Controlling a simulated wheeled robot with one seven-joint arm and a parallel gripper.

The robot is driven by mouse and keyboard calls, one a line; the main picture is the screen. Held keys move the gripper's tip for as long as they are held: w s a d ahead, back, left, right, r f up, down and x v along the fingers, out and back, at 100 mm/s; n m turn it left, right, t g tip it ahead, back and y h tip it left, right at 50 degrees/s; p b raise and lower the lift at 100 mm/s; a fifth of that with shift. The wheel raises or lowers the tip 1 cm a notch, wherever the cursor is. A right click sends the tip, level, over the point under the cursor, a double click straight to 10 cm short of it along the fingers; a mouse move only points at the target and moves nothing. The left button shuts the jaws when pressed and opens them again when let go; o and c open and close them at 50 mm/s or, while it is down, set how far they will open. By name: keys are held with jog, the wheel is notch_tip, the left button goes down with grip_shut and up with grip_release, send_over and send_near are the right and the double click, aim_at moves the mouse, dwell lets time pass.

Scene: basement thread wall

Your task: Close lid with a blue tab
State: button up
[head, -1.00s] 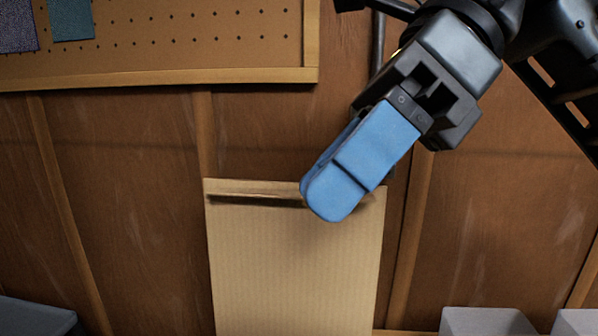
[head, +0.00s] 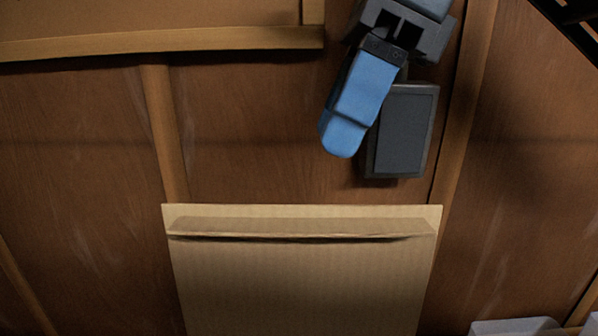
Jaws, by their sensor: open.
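My gripper (head: 340,138), with blue fingers, hangs at the upper middle of the head view, angled down and left. It is open, seen nearly side-on, and nothing shows between its fingers. A tan cardboard-like panel (head: 300,285) stands below it, with a narrow folded strip (head: 300,227) along its top edge. The fingertips are above this strip and apart from it in the picture. I cannot tell whether the strip is the lid. No blue tab can be made out.
A dark grey box (head: 403,135) is on the brown wood wall (head: 80,150), just right of the fingers and partly behind them. A pegboard's wooden frame (head: 160,42) crosses the upper left. Pale bins (head: 515,327) show at the bottom right.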

jog(key=shift+p+x, duration=0.55)
jog(key=shift+x, duration=2.95)
jog(key=shift+s+d, duration=0.1)
jog(key=shift+s, duration=0.1)
grip_shut()
